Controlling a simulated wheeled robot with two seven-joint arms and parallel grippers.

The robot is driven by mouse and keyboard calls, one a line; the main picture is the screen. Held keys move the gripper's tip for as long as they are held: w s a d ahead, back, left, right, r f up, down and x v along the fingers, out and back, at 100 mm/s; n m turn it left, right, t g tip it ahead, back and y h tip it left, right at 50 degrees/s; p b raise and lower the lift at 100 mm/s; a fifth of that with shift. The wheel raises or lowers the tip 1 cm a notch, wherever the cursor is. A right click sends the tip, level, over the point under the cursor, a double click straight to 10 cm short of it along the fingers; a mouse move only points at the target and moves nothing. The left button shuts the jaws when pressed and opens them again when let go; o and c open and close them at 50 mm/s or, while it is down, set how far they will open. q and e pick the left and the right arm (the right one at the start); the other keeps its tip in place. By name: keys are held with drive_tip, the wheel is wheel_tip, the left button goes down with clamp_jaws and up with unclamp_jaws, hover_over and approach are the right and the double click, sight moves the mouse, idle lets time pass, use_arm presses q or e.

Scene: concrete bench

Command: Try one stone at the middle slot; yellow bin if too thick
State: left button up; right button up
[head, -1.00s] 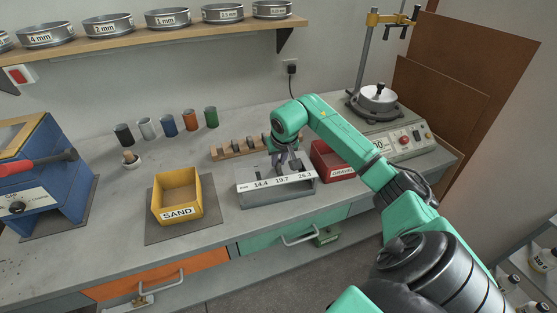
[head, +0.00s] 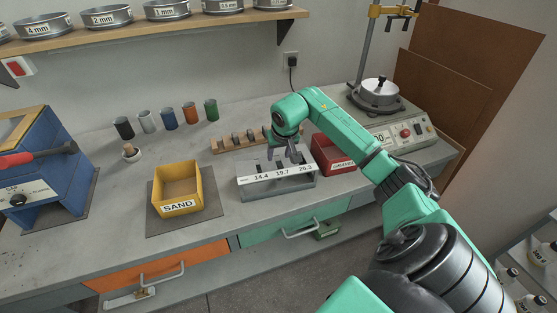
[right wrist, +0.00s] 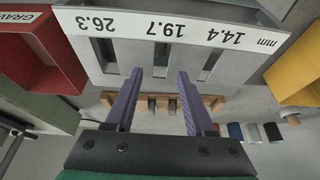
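The grey slot gauge (head: 245,190) stands on the bench, its white strip marked 14.4, 19.7 and 26.3. My right gripper (head: 284,158) hangs above it. In the right wrist view its two purple fingers (right wrist: 159,74) are apart, with no stone between them. The middle slot (right wrist: 161,60), under 19.7, lies between the fingertips and looks dark; I cannot tell if a stone is inside. Several dark stones (head: 235,139) stand in a wooden rack (head: 219,148) behind the gauge. The yellow bin (head: 178,207), labelled SAND, is left of the gauge. My left gripper is out of view.
A red GRAVEL bin (head: 322,157) stands close right of the gauge. Several coloured cups (head: 168,119) stand at the back. A blue machine (head: 45,165) is at the left, a sieve shaker (head: 378,96) at the right. Bench between yellow bin and gauge is clear.

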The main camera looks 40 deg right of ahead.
drive_tip(key=shift+r, duration=0.1)
drive_tip(key=shift+s+r, duration=0.1)
drive_tip(key=shift+r, duration=0.2)
drive_tip(key=b+v, duration=0.1)
drive_tip(key=v, duration=1.2)
drive_tip(key=shift+s+a+r, duration=0.2)
drive_tip(key=shift+r, duration=0.1)
